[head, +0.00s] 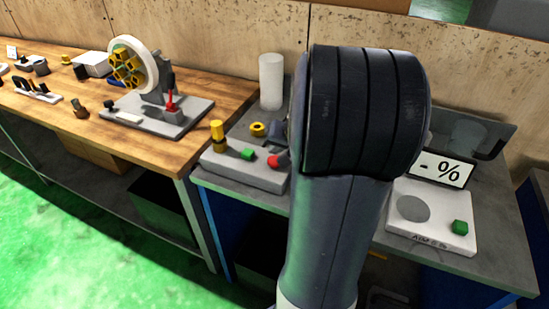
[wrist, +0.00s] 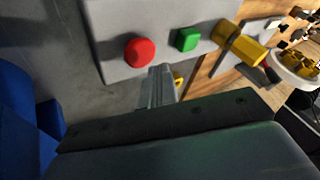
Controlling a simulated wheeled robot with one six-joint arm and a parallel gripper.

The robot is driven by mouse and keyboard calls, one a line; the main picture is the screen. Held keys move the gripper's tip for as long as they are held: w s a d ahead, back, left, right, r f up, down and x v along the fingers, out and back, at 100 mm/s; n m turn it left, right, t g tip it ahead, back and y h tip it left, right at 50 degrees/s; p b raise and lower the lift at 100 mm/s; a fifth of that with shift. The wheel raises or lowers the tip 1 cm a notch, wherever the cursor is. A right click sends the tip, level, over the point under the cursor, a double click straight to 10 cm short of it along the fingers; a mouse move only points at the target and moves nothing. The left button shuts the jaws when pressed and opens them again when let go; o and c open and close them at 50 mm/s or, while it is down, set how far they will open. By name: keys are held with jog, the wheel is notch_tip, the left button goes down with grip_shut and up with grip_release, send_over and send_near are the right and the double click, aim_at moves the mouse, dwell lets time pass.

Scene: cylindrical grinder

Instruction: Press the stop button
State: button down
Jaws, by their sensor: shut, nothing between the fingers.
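The round red button (head: 272,161) sits on the front right of a grey control box (head: 240,176). In the wrist view the red button (wrist: 139,52) is close to my gripper (wrist: 159,72). The fingers are shut and empty, with their tips beside the button's lower right in the picture. I cannot tell whether they touch the box or the button. A square green button (head: 248,154) is next to the red one and also shows in the wrist view (wrist: 187,39). My arm hides the area right of the box in the head view.
A yellow-topped knob (head: 217,130) stands on the box's left end. Behind are a yellow ring (head: 258,129) and a white cylinder (head: 271,82). The wooden bench (head: 60,95) holds a wheel fixture (head: 140,65).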

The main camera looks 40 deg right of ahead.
notch_tip(320, 180, up, 4)
jog(key=shift+r+p, duration=0.15)
jog(key=shift+p, duration=1.05)
jog(key=shift+f+b, duration=1)
jog(key=shift+f, duration=0.35)
jog(key=shift+r+p, duration=0.35)
jog(key=shift+p, duration=1.35)
notch_tip(320, 180, up, 6)
jog(key=p, duration=0.4)
jog(key=shift+f, duration=0.2)
